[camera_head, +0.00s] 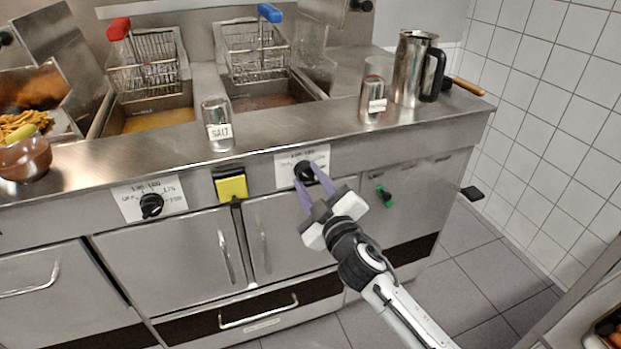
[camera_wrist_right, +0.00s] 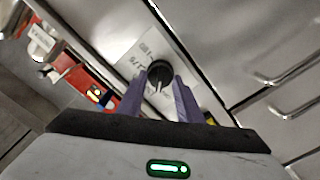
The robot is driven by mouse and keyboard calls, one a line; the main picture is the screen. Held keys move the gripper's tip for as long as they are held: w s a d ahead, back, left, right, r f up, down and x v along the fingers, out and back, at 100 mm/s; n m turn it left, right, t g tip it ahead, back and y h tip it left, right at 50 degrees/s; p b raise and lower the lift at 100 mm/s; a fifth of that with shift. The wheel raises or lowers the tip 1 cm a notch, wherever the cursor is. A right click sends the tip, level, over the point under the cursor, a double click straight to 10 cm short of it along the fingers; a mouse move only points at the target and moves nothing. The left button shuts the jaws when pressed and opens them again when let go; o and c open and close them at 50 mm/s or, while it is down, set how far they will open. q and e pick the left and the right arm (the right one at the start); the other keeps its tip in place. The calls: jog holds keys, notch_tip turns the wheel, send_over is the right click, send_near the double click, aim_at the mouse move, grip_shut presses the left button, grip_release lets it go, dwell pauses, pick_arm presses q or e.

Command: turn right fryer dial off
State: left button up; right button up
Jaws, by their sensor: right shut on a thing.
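The right fryer dial (camera_head: 303,171) is a black knob on a white scale label on the counter's front panel. It also shows in the right wrist view (camera_wrist_right: 159,71), with a light pointer mark on it. My right gripper (camera_head: 315,176) has its purple fingers on either side of this dial and is shut on it; the fingers also flank the knob in the right wrist view (camera_wrist_right: 160,88). Part of the scale label is hidden by the fingers. The left fryer dial (camera_head: 151,205) is a similar black knob on its own label. My left gripper is not in view.
Fryer baskets with a red handle (camera_head: 118,29) and a blue handle (camera_head: 269,12) sit over the vats. A salt shaker (camera_head: 218,125), another shaker (camera_head: 372,98) and a steel jug (camera_head: 409,70) stand on the counter.

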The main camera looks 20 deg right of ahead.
jog(key=shift+n, duration=0.8)
jog(key=shift+n+p, duration=0.35)
jog(key=shift+n, duration=0.75)
jog(key=o, duration=1)
jog(key=s, duration=1)
jog(key=shift+s+d, duration=0.15)
jog(key=shift+f, duration=0.15)
